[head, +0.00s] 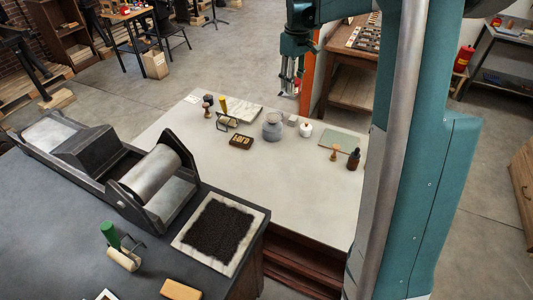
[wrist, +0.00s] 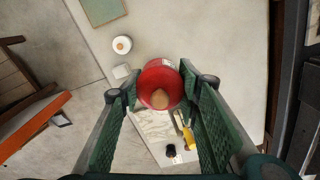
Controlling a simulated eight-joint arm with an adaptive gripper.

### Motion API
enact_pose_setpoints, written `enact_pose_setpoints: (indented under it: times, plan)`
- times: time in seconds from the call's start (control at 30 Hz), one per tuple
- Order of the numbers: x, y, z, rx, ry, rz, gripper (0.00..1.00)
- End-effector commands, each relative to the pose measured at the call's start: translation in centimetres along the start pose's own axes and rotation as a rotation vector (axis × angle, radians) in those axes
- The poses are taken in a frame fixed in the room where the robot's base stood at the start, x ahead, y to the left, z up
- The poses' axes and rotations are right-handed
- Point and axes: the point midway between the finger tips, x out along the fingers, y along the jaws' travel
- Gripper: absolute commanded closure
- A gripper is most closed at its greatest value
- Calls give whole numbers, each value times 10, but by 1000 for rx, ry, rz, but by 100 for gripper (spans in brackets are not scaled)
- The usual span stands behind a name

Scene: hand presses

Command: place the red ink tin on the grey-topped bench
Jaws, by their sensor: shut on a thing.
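The red ink tin (wrist: 150,76) is round with a tan patch on its near face. It sits between the green fingers of my gripper (wrist: 160,88) in the wrist view, and the gripper is shut on it. In the head view my gripper (head: 291,86) hangs above and beyond the back edge of the pale grey-topped bench (head: 300,190); the tin is not clearly distinguishable there. In the wrist view the bench top (wrist: 225,30) lies below the tin, apart from it. A second bench with a dark grey top (head: 60,230) stands at the left.
A grey jar (head: 272,127), white pot (head: 305,130), yellow-handled roller (head: 226,118), dark bottle (head: 353,159) and green mat (head: 337,148) stand toward the back of the pale bench. A press (head: 150,185) and ink slab (head: 258,217) occupy the dark bench.

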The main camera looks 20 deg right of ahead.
Motion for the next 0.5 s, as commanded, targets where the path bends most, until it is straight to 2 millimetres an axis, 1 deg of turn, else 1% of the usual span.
enact_pose_setpoints:
  times: [0.03,0.1,0.33,0.4,0.5]
  plan:
    - [0,8,7,17,0,0,83]
    - [0,17,15,37,0,0,83]
    - [0,44,40,95,0,0,83]
    - [15,41,37,90,0,0,83]
    - [31,41,37,90,0,0,83]
